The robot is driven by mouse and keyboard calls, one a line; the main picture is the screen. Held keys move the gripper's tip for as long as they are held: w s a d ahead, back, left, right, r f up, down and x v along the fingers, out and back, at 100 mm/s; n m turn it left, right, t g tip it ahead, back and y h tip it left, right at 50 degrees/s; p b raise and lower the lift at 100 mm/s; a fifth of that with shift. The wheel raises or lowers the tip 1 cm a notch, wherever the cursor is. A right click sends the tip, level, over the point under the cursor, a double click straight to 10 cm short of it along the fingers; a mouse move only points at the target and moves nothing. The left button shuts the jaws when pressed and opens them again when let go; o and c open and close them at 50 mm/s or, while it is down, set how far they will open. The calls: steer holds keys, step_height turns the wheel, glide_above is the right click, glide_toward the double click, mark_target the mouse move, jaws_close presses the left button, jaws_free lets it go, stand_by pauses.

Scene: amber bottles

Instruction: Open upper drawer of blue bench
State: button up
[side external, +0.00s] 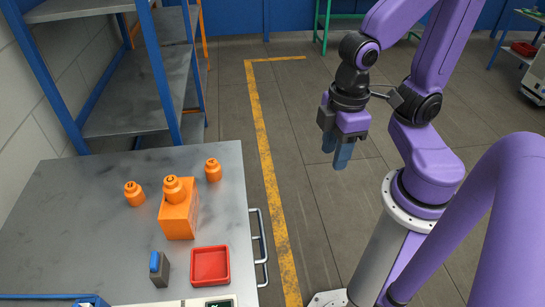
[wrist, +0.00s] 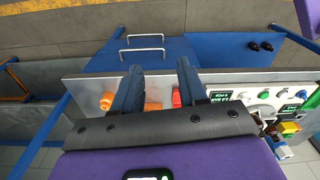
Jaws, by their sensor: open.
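The bench has a grey metal top (side external: 100,220). In the wrist view its blue front (wrist: 185,52) carries two pale bar handles, one closer to the top (wrist: 142,51) and one farther from it (wrist: 142,37). In the side view the handles (side external: 262,250) stick out from the bench's right side; no drawer box shows beyond the edge. My gripper (side external: 336,154) is open and empty, in the air to the right of the bench and apart from the handles. Its two dark blue fingers also show in the wrist view (wrist: 160,72).
On the bench are an orange box (side external: 180,215) with a bottle (side external: 174,188) on top, two more orange bottles (side external: 134,193) (side external: 213,169), a red tray (side external: 210,266) and a blue-topped dark block (side external: 160,268). Shelving (side external: 135,95) stands behind. The floor beside the handles is clear.

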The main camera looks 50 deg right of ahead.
steer(key=s+r+n, duration=0.1)
steer(key=s+n, duration=0.1)
steer(key=m+t+y, duration=0.1)
steer(key=m, duration=2)
glide_above(263, 232)
steer(key=s+d, duration=0.3)
step_height(263, 232, down, 20)
steer(key=shift+m, duration=0.3)
steer(key=shift+w+a+f, duration=0.45)
steer(key=shift+f, duration=2.45)
steer(key=shift+w+a+f, duration=0.5)
steer(key=shift+f, duration=2.45)
steer(key=shift+w+a+f, duration=0.45)
steer(key=shift+f, duration=2.45)
jaws_close()
